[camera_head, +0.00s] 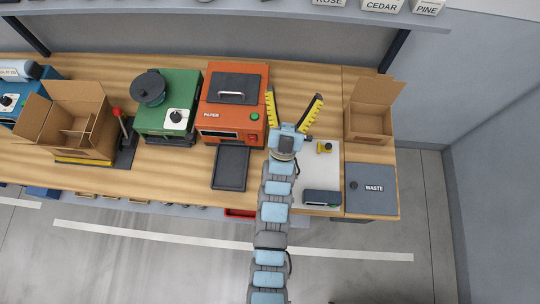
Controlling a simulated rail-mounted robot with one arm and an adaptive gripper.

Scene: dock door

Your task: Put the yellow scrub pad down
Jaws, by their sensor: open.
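My gripper (294,95) is over the wooden bench, just right of the orange machine. Its two yellow-and-black fingers are spread wide, and bare wood shows between them. I make out no clear yellow scrub pad. A small yellow object (324,147) with a dark part sits on the white mat (318,173), to the right of my wrist and nearer the front than the fingers. It is too small to tell whether it is the pad. My arm and wrist hide part of the bench below them.
The orange machine (234,110) and green machine (170,108) stand left of my gripper, with a dark tray (231,167) in front. An open carton (370,120) and the grey WASTE panel (370,188) are at right. A dark device (322,197) lies on the mat's front.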

